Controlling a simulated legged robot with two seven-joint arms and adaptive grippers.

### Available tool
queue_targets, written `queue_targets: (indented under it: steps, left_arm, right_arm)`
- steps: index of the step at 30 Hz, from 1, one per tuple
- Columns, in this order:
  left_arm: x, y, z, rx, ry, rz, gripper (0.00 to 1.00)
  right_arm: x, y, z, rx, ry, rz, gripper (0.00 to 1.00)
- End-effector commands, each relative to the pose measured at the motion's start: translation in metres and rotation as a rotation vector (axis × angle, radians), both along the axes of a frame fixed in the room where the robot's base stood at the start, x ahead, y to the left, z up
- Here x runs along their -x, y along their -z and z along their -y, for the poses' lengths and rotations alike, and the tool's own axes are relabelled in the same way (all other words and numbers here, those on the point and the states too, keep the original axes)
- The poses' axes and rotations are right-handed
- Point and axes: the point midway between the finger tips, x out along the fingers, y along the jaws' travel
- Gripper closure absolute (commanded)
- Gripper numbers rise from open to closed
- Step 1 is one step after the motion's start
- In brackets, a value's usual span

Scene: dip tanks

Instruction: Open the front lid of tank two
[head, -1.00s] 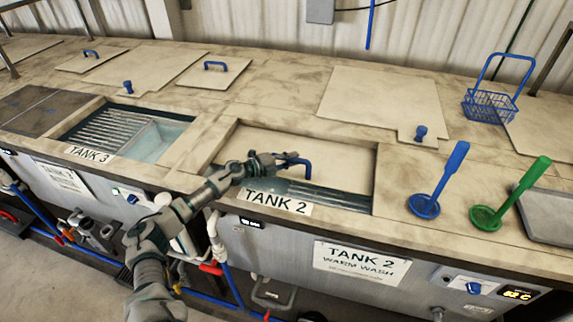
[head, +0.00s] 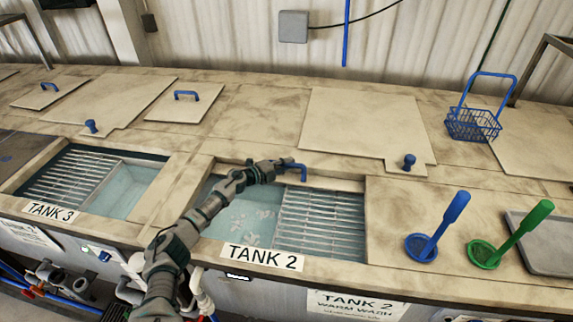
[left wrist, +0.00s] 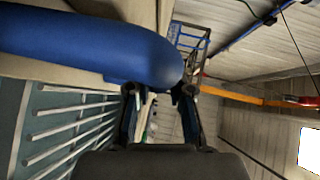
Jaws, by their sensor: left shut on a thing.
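Tank two, with its "TANK 2" label (head: 262,257), has its opening mostly uncovered in the head view. Water (head: 240,218) with pale floating patches shows at left and a metal grate (head: 320,222) at right. Its beige front lid (head: 335,184) shows only as a narrow strip along the far edge. My left gripper (head: 290,164) is at the far edge of the opening, shut on the lid's blue handle (head: 302,174). In the left wrist view the blue handle (left wrist: 95,45) is large beside the gripper fingers (left wrist: 160,105). My right gripper is not in view.
Tank three's opening (head: 90,180) is at left. A closed lid with a blue knob (head: 409,161) lies behind tank two. A blue basket (head: 473,124), a blue ladle (head: 435,230), a green ladle (head: 510,236) and a grey tray (head: 548,240) are at right.

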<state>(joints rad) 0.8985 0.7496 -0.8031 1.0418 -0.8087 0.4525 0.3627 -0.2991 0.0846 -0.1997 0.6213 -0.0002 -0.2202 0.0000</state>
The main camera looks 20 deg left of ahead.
Motion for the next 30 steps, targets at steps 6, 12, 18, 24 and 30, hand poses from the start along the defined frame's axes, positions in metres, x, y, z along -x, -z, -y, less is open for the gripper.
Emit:
queue_targets:
  steps: [6, 12, 18, 24, 30]
  left_arm:
    - [0.001, 0.005, 0.001, 0.001, 0.006, -0.006, 1.0]
    - [0.001, 0.003, 0.002, 0.001, 0.006, -0.006, 0.68]
    - [0.001, 0.001, 0.003, 0.002, 0.007, -0.003, 0.68]
    - [0.007, -0.001, -0.001, 0.001, 0.006, -0.001, 0.68]
    - [0.04, -0.004, -0.024, 0.001, 0.006, -0.003, 0.68]
  right_arm:
    - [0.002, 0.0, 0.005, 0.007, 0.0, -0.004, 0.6]
    - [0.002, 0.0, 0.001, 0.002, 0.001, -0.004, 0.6]
    - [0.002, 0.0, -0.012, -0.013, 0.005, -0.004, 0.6]
    - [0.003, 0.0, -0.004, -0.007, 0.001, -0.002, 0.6]
    - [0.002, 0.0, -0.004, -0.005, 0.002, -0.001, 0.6]
